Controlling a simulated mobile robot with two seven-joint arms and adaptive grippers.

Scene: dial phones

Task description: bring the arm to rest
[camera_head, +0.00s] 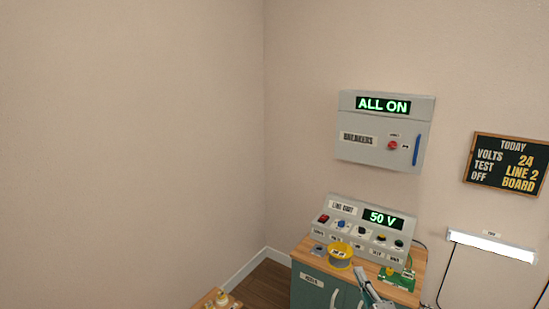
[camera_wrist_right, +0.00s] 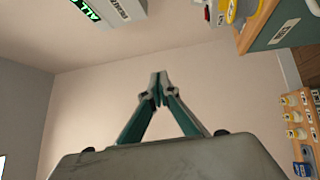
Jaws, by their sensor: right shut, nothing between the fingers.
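My right gripper (camera_wrist_right: 159,82) shows in the right wrist view with its two teal fingers meeting at the tips, shut and empty, against bare wall. In the head view my right gripper (camera_head: 362,273) shows small at the bottom, in front of the wooden-topped cabinet. No part of my left gripper is in the head view.
A console (camera_head: 366,222) reading "50 V" stands on the cabinet (camera_head: 316,289), with a yellow spool (camera_head: 340,252) in front. A grey breaker box (camera_head: 383,130) reading "ALL ON" hangs above. A blackboard (camera_head: 507,163) and a lamp (camera_head: 492,245) are right. A shelf of jars (camera_wrist_right: 292,117) shows. The left wall is bare.

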